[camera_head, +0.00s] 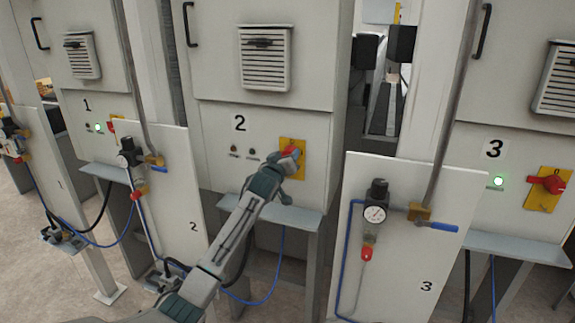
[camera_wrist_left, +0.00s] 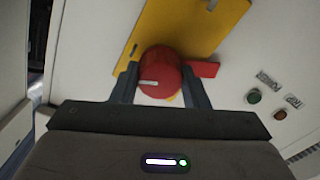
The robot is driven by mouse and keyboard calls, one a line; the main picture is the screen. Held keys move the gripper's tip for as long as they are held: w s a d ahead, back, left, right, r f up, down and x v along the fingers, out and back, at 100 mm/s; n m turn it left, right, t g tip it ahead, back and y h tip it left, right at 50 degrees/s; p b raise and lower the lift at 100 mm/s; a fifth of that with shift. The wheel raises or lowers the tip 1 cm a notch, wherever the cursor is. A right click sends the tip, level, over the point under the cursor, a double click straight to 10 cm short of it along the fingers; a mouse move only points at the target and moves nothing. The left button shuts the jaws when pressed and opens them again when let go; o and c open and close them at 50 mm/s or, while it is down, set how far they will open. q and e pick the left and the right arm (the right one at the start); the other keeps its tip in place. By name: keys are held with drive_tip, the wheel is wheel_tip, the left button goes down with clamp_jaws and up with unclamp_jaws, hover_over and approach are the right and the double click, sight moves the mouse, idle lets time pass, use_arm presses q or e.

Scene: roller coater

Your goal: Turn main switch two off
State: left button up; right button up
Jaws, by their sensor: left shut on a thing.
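Main switch two is a red rotary knob (camera_head: 291,152) on a yellow plate (camera_head: 299,145) below the number 2 on the middle cabinet. In the left wrist view the round red knob (camera_wrist_left: 160,72) has a white mark, and a red tab sticks out to the right past one finger. My left gripper (camera_head: 284,163) is at the switch, and its two fingers are shut on the knob from both sides. It partly hides the knob in the head view. Beside the switch, two small indicators (camera_head: 242,151) show no bright glow. My right gripper is in neither view.
Cabinet 3 has its own red switch (camera_head: 546,184) and a lit green lamp (camera_head: 498,181). Cabinet 1 has a lit green lamp (camera_head: 98,127). A grey ledge (camera_head: 300,217) juts out below switch two. Panels with gauges (camera_head: 375,213) stand in front on both sides.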

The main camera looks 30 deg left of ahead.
use_arm(q)
drive_tip(key=n+b, duration=0.9)
drive_tip(key=n, duration=0.3)
drive_tip(key=shift+n, duration=0.4)
idle(0.3)
drive_tip(key=o, duration=1)
drive_tip(key=shift+a, duration=0.1)
